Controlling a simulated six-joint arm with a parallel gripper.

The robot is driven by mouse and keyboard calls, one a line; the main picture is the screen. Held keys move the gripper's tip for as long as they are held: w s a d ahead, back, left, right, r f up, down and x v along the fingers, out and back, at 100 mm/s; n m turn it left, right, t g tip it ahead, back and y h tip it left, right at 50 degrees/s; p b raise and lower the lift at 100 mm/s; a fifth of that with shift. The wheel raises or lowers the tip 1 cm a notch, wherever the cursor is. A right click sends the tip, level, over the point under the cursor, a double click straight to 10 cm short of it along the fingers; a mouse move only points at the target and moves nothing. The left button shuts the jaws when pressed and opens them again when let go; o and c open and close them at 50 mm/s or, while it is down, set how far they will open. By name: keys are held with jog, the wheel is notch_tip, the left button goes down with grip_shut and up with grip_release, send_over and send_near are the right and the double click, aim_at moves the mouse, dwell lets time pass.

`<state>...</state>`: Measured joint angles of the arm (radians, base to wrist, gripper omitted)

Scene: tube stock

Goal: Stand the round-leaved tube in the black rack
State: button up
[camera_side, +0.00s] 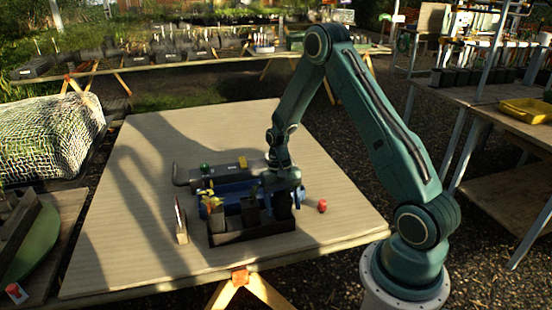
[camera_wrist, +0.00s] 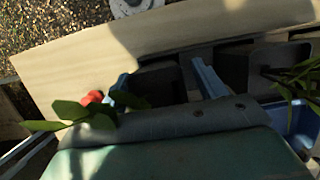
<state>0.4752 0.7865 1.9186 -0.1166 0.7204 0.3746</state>
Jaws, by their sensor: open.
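The black rack (camera_side: 250,236) stands on the front middle of the table, with dark tubes (camera_side: 250,213) upright in it. My gripper (camera_side: 284,190) is low over its right end. In the wrist view my gripper (camera_wrist: 163,82) has its two blue fingers apart, with a dark tube-like block (camera_wrist: 157,86) between them. Oval green leaves (camera_wrist: 70,113) stick out beside the left finger, partly over the gripper body. Their tube is hidden, so I cannot tell if it is that block. A narrow-leaved plant (camera_wrist: 296,78) is to the right, apart from the fingers.
A blue tray (camera_wrist: 301,122) lies behind the rack, with a grey box (camera_side: 222,173) farther back. A small red object (camera_side: 322,206) is right of the rack. A wooden block (camera_side: 181,233) with an upright label is at left. The table's front and left are clear.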

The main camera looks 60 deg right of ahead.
jog(key=v, duration=1.3)
jog(key=shift+r, duration=0.2)
jog(key=s+a+r+n+t+h, duration=0.2)
jog(key=s+a+r+n+t, duration=0.3)
jog(key=a+r, duration=0.75)
jog(key=s+a+r+n+t, duration=0.1)
jog(key=s+a+r+n, duration=0.1)
jog(key=s, duration=0.5)
jog(key=s+a+r+n+t, duration=0.2)
jog(key=s+a+r, duration=0.1)
jog(key=s, duration=0.5)
jog(key=shift+a+r, duration=0.25)
dwell(0.6)
